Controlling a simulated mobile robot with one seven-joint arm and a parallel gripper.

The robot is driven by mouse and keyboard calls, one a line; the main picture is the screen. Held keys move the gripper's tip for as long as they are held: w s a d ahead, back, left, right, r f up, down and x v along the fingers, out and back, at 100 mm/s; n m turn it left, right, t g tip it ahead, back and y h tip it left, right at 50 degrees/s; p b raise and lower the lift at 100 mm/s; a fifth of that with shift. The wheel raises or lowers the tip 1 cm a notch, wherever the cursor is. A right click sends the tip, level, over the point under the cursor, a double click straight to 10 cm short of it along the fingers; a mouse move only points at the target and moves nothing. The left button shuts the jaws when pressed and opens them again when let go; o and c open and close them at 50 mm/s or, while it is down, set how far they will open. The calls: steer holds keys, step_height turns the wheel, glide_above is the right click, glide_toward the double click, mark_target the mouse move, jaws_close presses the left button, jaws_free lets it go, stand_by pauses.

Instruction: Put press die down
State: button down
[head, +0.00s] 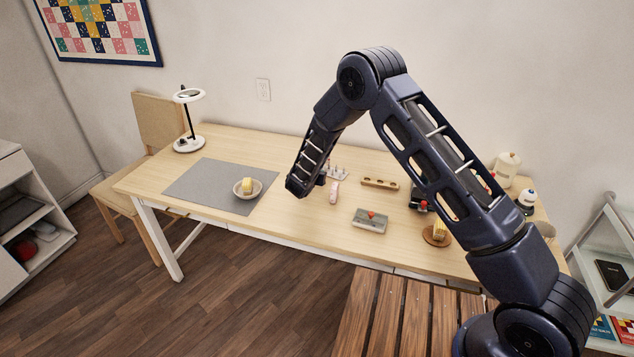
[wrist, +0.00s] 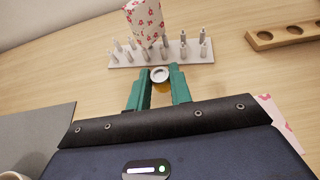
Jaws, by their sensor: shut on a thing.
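My gripper (wrist: 160,84) is in the wrist view with two green fingers. They are shut on a small round piece, the press die (wrist: 160,75), which has a pale metal ring on top and an amber side below. The die is held just in front of a pale rack (wrist: 122,58) with several upright metal pegs. I cannot tell whether the die touches the table. In the head view my gripper (head: 320,181) is low over the middle of the table (head: 300,215), and the die is not clearly visible there. The rack (head: 340,175) shows just right of it.
A wooden block with round holes (head: 380,183) is to the right. A grey mat (head: 205,185) with a bowl (head: 247,192) lies left.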

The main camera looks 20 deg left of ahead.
mark_target(317, 187)
steer(key=shift+f, duration=2.1)
steer(key=shift+f, duration=0.15)
steer(key=c, duration=1.3)
jaws_free()
steer(key=shift+o, duration=0.2)
steer(key=shift+r, duration=0.2)
steer(key=v, duration=1.2)
